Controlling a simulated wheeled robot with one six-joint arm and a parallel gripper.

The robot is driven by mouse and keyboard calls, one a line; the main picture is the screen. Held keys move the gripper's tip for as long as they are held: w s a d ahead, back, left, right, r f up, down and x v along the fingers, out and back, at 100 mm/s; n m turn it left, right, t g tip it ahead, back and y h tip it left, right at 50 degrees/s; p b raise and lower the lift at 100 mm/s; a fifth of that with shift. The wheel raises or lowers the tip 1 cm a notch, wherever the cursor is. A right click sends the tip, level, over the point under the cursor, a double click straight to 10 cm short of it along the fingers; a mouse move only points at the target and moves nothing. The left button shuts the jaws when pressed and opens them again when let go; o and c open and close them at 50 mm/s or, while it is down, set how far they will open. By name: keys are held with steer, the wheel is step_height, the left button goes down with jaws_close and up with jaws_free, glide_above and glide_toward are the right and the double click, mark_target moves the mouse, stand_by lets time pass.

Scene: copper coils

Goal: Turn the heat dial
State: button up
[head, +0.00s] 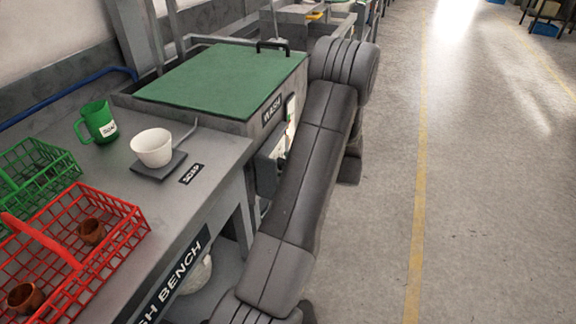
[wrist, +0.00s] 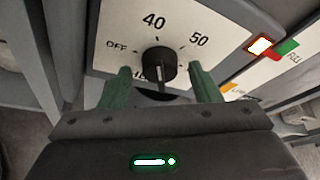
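The heat dial (wrist: 158,65) is a round black knob on a pale panel (wrist: 105,58) in the wrist view. OFF is marked at its left, 40 above it and 50 at its upper right. A thin pale line on the knob's face runs downward. My gripper (wrist: 160,68) is open, with one green finger on each side of the knob. Gaps show between the fingers and the knob. Lettering below the dial is partly hidden. In the head view my arm covers most of the wash tank's (head: 188,106) front panel, and the dial cannot be made out there.
A lit red-and-white indicator (wrist: 260,45) sits right of the dial panel. The green-lidded tank adjoins a bench (head: 105,160) holding a green mug (head: 97,122), a white cup (head: 152,147), a green basket (head: 38,168) and a red basket (head: 122,213). The floor (head: 480,200) at right is clear.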

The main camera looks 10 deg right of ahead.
steer(key=p+v, duration=0.1)
steer(key=v, duration=1.3)
steer(key=shift+w, duration=0.1)
steer(key=b+x, duration=0.1)
steer(key=x, duration=1.3)
